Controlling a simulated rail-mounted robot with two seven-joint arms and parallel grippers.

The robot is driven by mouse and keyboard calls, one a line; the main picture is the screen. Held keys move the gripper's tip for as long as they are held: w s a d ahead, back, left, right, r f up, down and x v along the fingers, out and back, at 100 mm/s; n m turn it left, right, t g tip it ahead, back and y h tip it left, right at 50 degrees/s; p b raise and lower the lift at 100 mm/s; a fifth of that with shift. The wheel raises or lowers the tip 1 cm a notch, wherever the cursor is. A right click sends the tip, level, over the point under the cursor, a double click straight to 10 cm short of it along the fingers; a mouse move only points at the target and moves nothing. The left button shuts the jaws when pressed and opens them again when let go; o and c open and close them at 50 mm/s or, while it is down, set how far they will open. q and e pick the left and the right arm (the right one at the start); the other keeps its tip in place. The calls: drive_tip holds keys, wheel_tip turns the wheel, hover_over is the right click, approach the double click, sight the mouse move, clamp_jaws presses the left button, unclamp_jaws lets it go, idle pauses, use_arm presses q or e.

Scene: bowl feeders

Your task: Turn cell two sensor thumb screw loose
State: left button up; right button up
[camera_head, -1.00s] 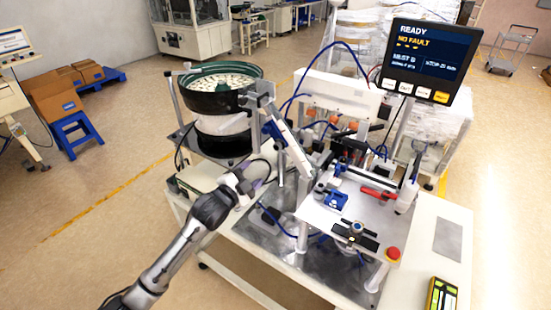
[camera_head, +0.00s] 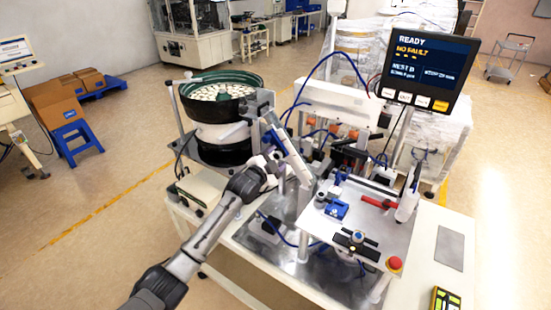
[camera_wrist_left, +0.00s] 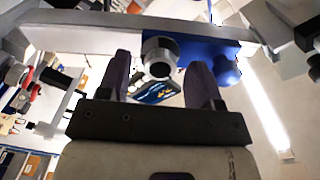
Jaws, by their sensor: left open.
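My left gripper (camera_head: 273,164) is at the sloped white feed track (camera_head: 292,160) beside the bowl feeder. In the left wrist view its two dark purple fingers (camera_wrist_left: 160,80) stand apart. A round grey knob with a dark centre (camera_wrist_left: 159,56) shows between the fingertips, with gaps visible on both sides; I cannot tell its depth from them. It sits by a blue bracket (camera_wrist_left: 195,54) under the pale rail (camera_wrist_left: 130,28). A blue rounded knob (camera_wrist_left: 226,70) is just right of the right finger. Which knob is the sensor thumb screw is not clear. My right gripper is not in view.
The bowl feeder (camera_head: 218,112) stands left of the track. The screen (camera_head: 425,62) reads READY, NO FAULT. Blue hoses loop above the track.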

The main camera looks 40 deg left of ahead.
use_arm(q)
drive_tip(key=shift+w, duration=0.2)
drive_tip(key=c, duration=0.9)
